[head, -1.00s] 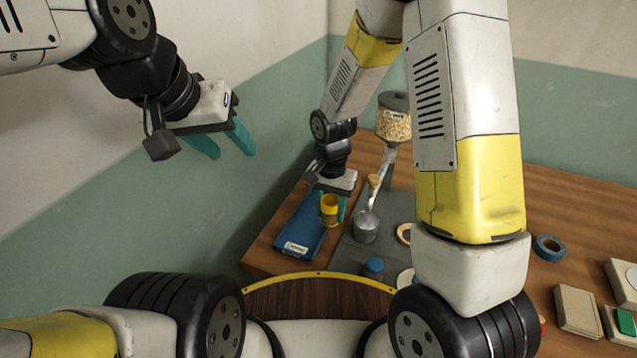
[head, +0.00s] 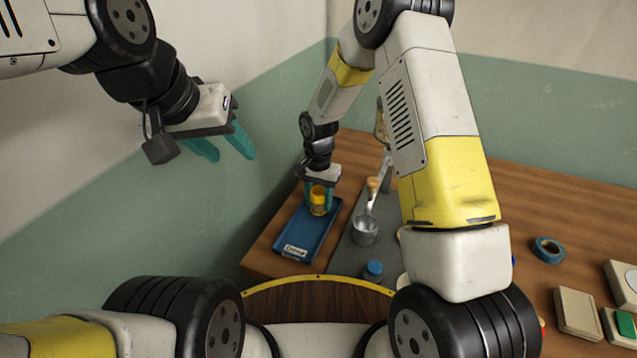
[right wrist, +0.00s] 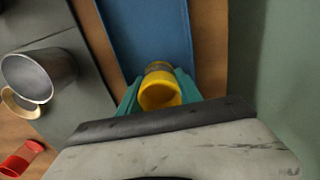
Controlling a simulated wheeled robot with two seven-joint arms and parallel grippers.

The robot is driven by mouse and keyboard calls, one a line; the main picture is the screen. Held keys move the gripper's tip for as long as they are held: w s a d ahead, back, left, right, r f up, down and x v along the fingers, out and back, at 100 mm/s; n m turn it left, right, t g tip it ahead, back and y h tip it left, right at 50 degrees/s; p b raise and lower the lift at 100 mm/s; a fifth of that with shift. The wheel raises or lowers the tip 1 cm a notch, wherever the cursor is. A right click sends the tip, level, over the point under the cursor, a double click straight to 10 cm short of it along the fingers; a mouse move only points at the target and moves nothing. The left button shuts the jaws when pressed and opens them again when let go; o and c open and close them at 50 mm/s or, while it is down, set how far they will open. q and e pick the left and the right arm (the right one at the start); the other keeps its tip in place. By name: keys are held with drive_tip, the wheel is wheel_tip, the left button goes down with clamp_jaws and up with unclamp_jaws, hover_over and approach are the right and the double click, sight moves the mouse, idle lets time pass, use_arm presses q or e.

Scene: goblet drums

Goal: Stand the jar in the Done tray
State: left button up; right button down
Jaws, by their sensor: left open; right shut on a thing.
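The yellow jar (head: 318,201) is between the fingers of my right gripper (head: 319,204), which is shut on it. The jar looks upright over the far part of the blue tray (head: 308,243), whose front label seems to read "Done". I cannot tell whether its base touches the tray. In the right wrist view the jar's yellow round top (right wrist: 160,94) faces the camera between the teal fingers, with the blue tray (right wrist: 150,35) beyond it. My left gripper (head: 228,151) is open and empty, in the air at the left near the wall.
A metal cup (head: 364,231) stands on the grey mat (head: 347,255) right of the tray. A blue-topped container (head: 373,269) is nearer. Blue tape (head: 548,249) and pale boxes (head: 577,312) lie at the right. The wall (right wrist: 282,60) is close beside the tray.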

drive_tip(key=shift+f, duration=0.1)
drive_tip(key=c, duration=0.8)
unclamp_jaws()
drive_tip(key=s+d+r+n+t, duration=0.1)
drive_tip(key=s+d+r, duration=0.1)
drive_tip(key=r, duration=0.9)
drive_tip(key=s+d+r, duration=0.2)
drive_tip(key=d+r, duration=0.1)
drive_tip(key=r, duration=0.7)
drive_tip(key=shift+s+d+r+n+t+y, duration=0.35)
drive_tip(key=shift+s+d+r+n+t, duration=0.45)
drive_tip(key=shift+s+d+r, duration=1.75)
drive_tip(key=shift+s+d+r+n+t+y, duration=0.5)
drive_tip(key=shift+s+r+t, duration=0.7)
drive_tip(key=shift+s, duration=2.9)
drive_tip(key=shift+s+d+r+n+t+y, duration=0.25)
drive_tip(key=shift+s+d+r+n+t, duration=0.45)
drive_tip(key=shift+s+d+r, duration=1.4)
